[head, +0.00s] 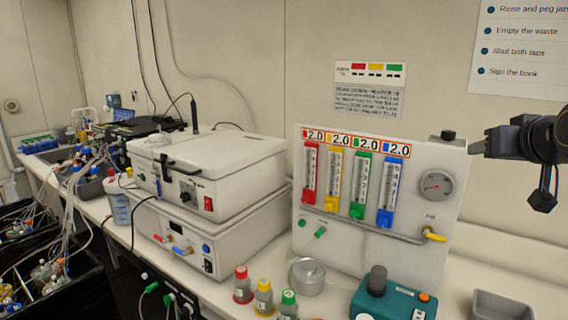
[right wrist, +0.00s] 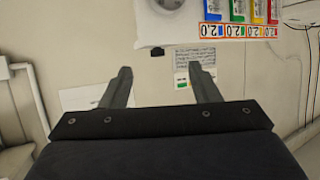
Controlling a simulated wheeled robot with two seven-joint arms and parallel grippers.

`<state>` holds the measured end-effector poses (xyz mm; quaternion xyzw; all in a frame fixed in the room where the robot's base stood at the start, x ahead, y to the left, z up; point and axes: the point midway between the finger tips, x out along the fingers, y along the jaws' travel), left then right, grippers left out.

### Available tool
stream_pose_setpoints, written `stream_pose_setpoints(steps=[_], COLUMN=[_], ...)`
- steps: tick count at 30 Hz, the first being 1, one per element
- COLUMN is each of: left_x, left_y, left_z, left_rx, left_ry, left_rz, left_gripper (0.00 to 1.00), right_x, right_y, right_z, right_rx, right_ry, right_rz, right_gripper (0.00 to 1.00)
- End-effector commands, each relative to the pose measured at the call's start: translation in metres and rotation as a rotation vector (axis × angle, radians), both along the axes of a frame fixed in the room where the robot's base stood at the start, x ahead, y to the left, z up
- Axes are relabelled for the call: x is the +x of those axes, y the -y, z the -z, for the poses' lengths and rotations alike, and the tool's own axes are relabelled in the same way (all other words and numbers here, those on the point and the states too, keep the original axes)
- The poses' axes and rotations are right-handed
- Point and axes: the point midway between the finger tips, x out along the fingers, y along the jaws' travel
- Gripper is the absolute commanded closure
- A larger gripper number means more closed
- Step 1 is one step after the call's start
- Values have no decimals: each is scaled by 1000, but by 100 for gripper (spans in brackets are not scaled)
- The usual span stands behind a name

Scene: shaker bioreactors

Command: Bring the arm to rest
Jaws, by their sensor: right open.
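My right gripper (head: 480,148) comes in from the right edge of the head view, raised in front of the wall, just right of the gas panel's top corner. In the right wrist view its two fingers (right wrist: 161,88) stand apart with nothing between them, so it is open and empty. Part of the right arm is cut off by the picture edge. My left gripper is in neither view.
The gas panel (head: 385,240) with coloured flow meters stands below and left of the gripper. White stacked shaker units (head: 215,165), several capped bottles (head: 264,298), a metal pot (head: 307,278), a teal device (head: 392,302) and a grey tray (head: 500,308) occupy the bench.

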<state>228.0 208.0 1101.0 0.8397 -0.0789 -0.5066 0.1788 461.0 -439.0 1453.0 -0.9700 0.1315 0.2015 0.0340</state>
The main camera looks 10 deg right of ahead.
Motion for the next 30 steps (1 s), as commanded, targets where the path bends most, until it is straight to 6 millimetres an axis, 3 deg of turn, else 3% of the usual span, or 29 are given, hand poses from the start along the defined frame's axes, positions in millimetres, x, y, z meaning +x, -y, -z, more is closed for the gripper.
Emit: stream_pose_setpoints(steps=[8,14,20,24,30], left_x=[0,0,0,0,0], left_y=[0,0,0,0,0], left_z=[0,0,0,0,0], left_rx=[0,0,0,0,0], left_ry=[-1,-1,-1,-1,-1], left_rz=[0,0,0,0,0], left_gripper=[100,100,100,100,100], right_x=[-17,-43,-89,-142,-206], right_y=[-28,-62,-114,-163,-215], right_z=[40,89,164,238,318], right_rx=[55,123,222,318,423], right_ry=[-70,-156,-281,-407,-549], right_rz=[-55,-115,-196,-263,-325], right_gripper=[44,44,44,44,44])
